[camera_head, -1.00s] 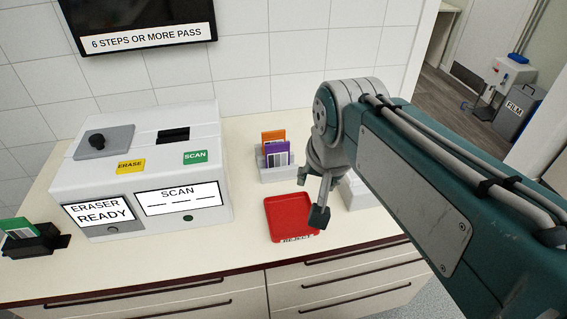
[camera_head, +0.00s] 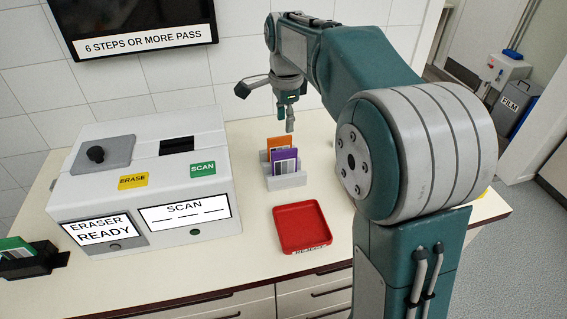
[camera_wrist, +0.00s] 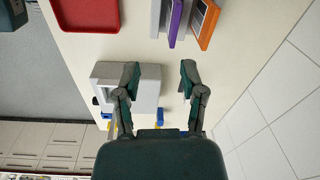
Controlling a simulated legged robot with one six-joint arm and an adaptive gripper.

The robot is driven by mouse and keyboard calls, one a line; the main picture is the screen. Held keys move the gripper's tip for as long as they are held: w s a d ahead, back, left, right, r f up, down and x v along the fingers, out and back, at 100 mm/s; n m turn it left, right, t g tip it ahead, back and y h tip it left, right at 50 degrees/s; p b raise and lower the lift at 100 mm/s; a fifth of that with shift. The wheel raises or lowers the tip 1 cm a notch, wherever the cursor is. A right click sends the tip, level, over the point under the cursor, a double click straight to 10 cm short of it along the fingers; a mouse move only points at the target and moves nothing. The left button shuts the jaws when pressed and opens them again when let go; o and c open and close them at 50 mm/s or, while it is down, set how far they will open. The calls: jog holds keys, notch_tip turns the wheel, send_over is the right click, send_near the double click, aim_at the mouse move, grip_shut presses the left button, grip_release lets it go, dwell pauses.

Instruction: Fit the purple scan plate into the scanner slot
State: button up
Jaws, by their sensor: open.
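The purple scan plate (camera_head: 284,161) stands upright in a small pale rack (camera_head: 288,181), in front of an orange plate (camera_head: 278,145). It also shows at the top of the wrist view (camera_wrist: 175,22). The white scanner (camera_head: 110,185) stands at the left; a dark slot (camera_head: 177,146) opens in its top, near the green SCAN label (camera_head: 203,168). My gripper (camera_head: 267,108) is open and empty, above and behind the rack. In the wrist view its spread fingers (camera_wrist: 159,70) have nothing between them, and the plates lie beyond the fingertips.
A red reject tray (camera_head: 303,228) lies in front of the rack. A black holder (camera_head: 32,263) with a green plate (camera_head: 14,247) is at the far left. A round black knob (camera_head: 95,154) sits on the scanner's top. A pale block (camera_wrist: 145,88) shows beside the fingers.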

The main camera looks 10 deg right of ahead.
aim_at(284, 150)
jog(key=shift+m+g, duration=0.3)
jog(key=shift+m, duration=0.6)
jog(key=w+f, duration=0.1)
jog(key=f, duration=0.4)
jog(key=w+f, duration=0.1)
jog(key=f, duration=0.1)
jog(key=shift+w+f, duration=0.2)
jog(key=shift+w, duration=0.1)
jog(key=f, duration=0.5)
jog(key=shift+w+d, duration=0.25)
jog(key=shift+d, duration=0.05)
grip_shut()
